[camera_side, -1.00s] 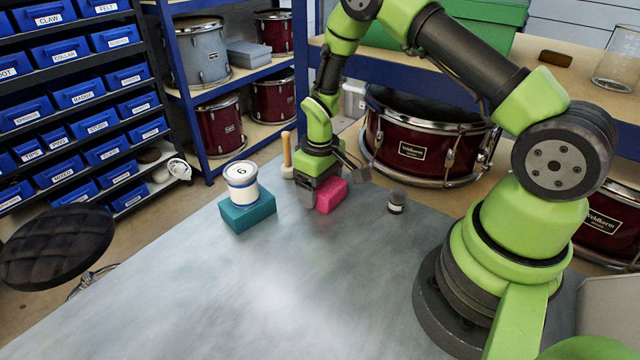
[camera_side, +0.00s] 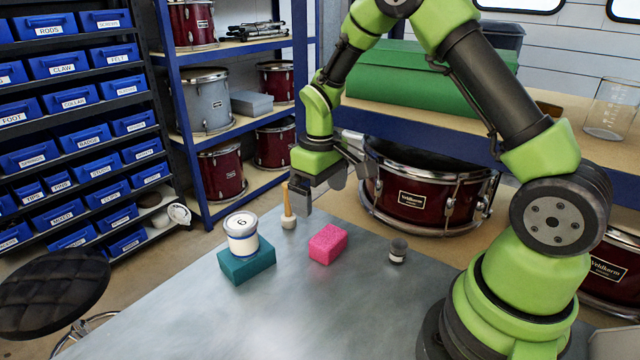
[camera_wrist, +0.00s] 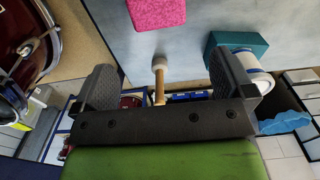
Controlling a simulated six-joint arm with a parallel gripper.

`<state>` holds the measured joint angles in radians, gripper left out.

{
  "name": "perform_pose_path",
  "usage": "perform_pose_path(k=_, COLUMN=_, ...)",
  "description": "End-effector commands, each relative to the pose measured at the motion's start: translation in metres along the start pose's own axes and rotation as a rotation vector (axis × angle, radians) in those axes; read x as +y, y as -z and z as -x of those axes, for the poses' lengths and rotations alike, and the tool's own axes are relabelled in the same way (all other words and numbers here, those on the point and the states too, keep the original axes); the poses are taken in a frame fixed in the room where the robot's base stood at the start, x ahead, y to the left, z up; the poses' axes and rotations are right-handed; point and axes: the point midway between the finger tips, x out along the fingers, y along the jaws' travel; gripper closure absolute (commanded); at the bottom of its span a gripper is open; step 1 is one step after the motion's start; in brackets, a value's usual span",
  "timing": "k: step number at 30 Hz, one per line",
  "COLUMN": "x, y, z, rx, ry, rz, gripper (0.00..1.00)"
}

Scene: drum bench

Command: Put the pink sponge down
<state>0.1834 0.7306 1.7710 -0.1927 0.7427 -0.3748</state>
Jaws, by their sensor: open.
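The pink sponge (camera_side: 328,243) lies flat on the grey bench top in the side view, to the right of the teal block. It also shows at the top of the wrist view (camera_wrist: 157,13), beyond the fingertips. My gripper (camera_side: 322,190) is above and behind the sponge, clear of it. In the wrist view my gripper (camera_wrist: 160,85) has its two fingers wide apart, with no object held between them.
A teal block (camera_side: 246,264) carries a white and blue can (camera_side: 242,237) left of the sponge. A wooden-handled mallet (camera_side: 288,208) stands behind it, close to my gripper. A small dark-topped jar (camera_side: 398,250) stands to the right. The bench front is clear.

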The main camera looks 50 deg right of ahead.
Motion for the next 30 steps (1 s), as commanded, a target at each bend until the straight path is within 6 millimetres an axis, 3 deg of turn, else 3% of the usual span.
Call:
perform_pose_path(k=7, x=-0.004, y=-0.002, z=0.031, rx=0.027, ry=0.001, rz=-0.012, gripper=0.00)
perform_pose_path(k=11, x=-0.016, y=-0.013, z=0.073, rx=0.105, ry=0.011, rz=-0.058, gripper=0.00)
perform_pose_path(k=15, x=-0.035, y=-0.041, z=0.127, rx=0.225, ry=0.043, rz=-0.130, gripper=0.00)
perform_pose_path(k=21, x=-0.061, y=-0.098, z=0.179, rx=0.389, ry=0.121, rz=-0.227, gripper=0.00)
perform_pose_path(k=27, x=-0.079, y=-0.153, z=0.199, rx=0.521, ry=0.218, rz=-0.301, gripper=0.00)
perform_pose_path(k=30, x=-0.084, y=-0.170, z=0.200, rx=0.560, ry=0.256, rz=-0.324, gripper=0.00)
